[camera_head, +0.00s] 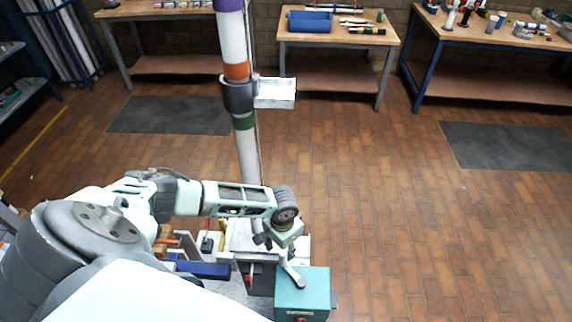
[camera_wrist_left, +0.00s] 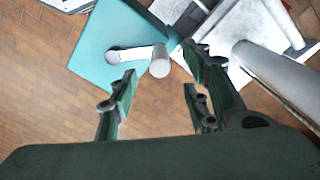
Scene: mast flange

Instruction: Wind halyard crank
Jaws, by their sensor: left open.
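A teal box (camera_head: 302,290) stands in the lower middle of the head view, beside the foot of the striped mast (camera_head: 247,150). A pale crank (camera_head: 296,277) lies across its top. In the left wrist view the crank (camera_wrist_left: 135,54) shows its pivot on the teal box (camera_wrist_left: 92,42) and a round grip (camera_wrist_left: 160,67) at its other end. My left gripper (camera_head: 282,252) is above the crank, pointing down. In the left wrist view its fingers (camera_wrist_left: 159,88) are apart, with the grip just beyond the gap between them. I cannot tell whether they touch it. My right gripper is out of view.
A grey collar (camera_head: 239,95) on the mast carries a white tray (camera_head: 275,93).

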